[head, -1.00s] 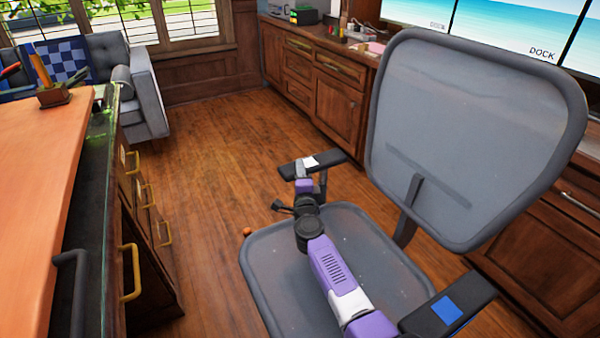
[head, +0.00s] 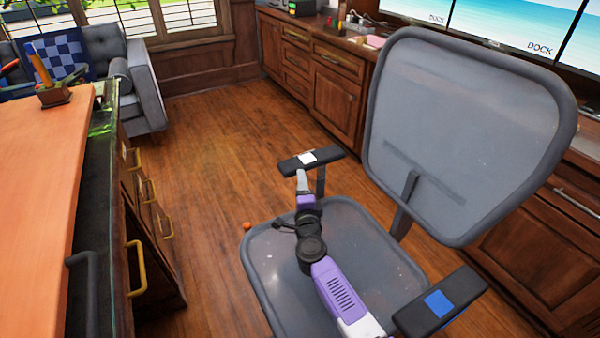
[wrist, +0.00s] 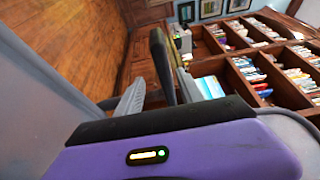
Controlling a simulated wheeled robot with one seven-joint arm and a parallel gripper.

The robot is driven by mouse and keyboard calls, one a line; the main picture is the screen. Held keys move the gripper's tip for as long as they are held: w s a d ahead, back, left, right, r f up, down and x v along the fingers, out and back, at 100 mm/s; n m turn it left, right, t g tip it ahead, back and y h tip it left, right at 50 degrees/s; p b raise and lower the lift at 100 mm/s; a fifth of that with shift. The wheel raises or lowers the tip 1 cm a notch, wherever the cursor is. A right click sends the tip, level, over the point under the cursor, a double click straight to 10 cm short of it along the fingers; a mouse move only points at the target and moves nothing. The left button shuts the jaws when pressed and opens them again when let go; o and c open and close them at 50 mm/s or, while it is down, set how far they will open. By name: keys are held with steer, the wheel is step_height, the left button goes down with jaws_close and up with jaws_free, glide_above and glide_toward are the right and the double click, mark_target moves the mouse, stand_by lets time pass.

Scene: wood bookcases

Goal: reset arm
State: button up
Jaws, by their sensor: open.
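My arm reaches forward over the seat of a grey office chair (head: 345,240). My gripper (head: 302,180) is at its far end, close to the chair's far black armrest (head: 325,158); whether they touch I cannot tell. In the wrist view my gripper (wrist: 160,95) shows its grey fingers apart, with nothing seen held between them. The dark armrest appears beyond or between them there. The chair's mesh back stands to the right of my arm.
A desk with an orange-brown top (head: 40,190) stands close on the left. Wooden cabinets (head: 335,90) line the right behind the chair. A grey sofa (head: 140,85) is at the back left. A small orange ball (head: 247,226) lies on the otherwise clear wooden floor (head: 215,140).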

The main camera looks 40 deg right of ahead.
steer(key=shift+s+a, duration=0.25)
steer(key=shift+s, duration=0.1)
steer(key=shift+a, duration=0.1)
stand_by(0.3)
step_height(320, 180, up, 5)
steer(key=a+n+t, duration=0.1)
steer(key=n+t, duration=0.1)
steer(key=n, duration=0.1)
steer(key=s+a+r+n+y, duration=0.1)
steer(key=s+a+n+y, duration=0.3)
steer(key=s+a+n, duration=0.75)
steer(key=s+a+r+n+g+y, duration=0.15)
steer(key=s+a+n+y, duration=0.35)
steer(key=s, duration=1.2)
steer(key=s+a+r+n+y, duration=0.2)
steer(key=s+a+n, duration=0.4)
steer(key=s+a, duration=0.65)
step_height(320, 180, up, 19)
steer(key=s+d+p, duration=0.2)
steer(key=d+p, duration=0.1)
steer(key=p, duration=1.6)
steer(key=shift+s+p, duration=0.25)
steer(key=shift+p, duration=0.15)
